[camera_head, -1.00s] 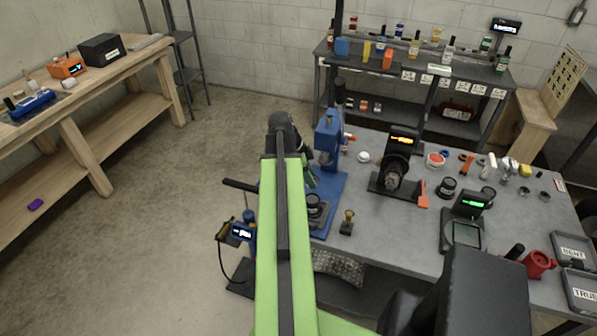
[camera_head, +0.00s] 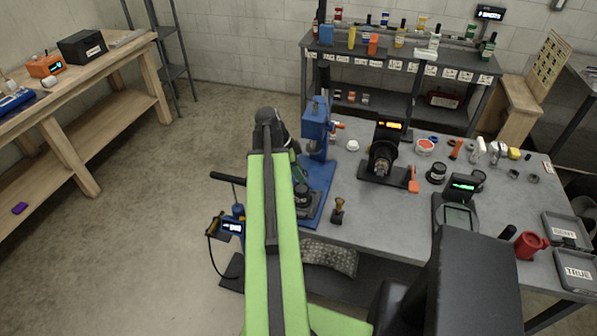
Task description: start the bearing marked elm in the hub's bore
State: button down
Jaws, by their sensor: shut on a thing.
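My green arm reaches forward, and my gripper (camera_head: 296,173) is at its far end, beside the blue press (camera_head: 316,128). The arm's dark wrist hides most of it. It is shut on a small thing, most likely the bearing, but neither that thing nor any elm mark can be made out. A black round part with a pale label, apparently the hub (camera_head: 303,197), stands on the press's blue base just in front of the gripper. The gripper is close above or behind it. I cannot tell whether they touch, and the bore is not clearly visible.
A brass-coloured piece (camera_head: 338,211) stands right of the press base. A patterned pad (camera_head: 330,257) lies below the front edge.

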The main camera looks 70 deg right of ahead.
aim_at(299, 189)
jog(key=shift+f+b, duration=1)
jog(key=shift+f, duration=0.45)
jog(key=shift+f+b, duration=1.15)
jog(key=c, duration=0.8)
grip_release()
jog(key=shift+o, duration=0.2)
jog(key=shift+r, duration=0.1)
jog(key=p+v, duration=1.6)
jog(key=v, duration=0.1)
jog(key=shift+r, duration=0.2)
jog(key=shift+a, duration=0.1)
